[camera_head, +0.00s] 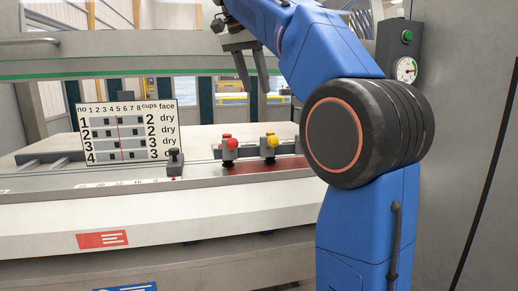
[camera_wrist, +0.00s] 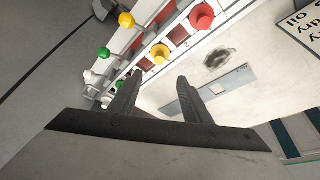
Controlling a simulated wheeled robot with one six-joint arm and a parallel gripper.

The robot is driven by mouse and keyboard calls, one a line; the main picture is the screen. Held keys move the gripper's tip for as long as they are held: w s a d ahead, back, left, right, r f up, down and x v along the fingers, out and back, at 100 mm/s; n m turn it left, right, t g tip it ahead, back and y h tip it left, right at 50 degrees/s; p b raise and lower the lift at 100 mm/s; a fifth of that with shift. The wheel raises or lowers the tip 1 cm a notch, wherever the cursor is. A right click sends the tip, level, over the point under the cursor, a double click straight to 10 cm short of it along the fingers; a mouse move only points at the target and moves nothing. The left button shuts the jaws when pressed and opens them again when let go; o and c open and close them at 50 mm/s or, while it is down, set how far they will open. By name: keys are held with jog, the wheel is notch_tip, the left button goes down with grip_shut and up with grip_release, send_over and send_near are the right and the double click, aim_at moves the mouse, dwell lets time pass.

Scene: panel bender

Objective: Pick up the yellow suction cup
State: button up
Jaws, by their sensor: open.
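The yellow suction cup (camera_head: 272,141) sits on a grey holder on the machine's front ledge, right of a red cup (camera_head: 230,142). In the wrist view a yellow disc (camera_wrist: 160,53) shows just beyond the gap between my fingertips, and a smaller yellow ball (camera_wrist: 126,19) stands up and left of it. My gripper (camera_head: 256,92) is open and empty, pointing down, above and slightly left of the yellow cup in the head view. Its two fingers also show in the wrist view (camera_wrist: 156,78), apart from the cup.
A sign board (camera_head: 127,132) with numbered rows stands left of the cups, with a black knob (camera_head: 174,160) near its lower right. In the wrist view a red disc (camera_wrist: 202,17) and green parts (camera_wrist: 104,53) flank the yellow one. A gauge (camera_head: 406,69) is at the right.

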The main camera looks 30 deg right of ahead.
jog(key=x, duration=1.7)
jog(key=shift+f, duration=0.1)
grip_shut()
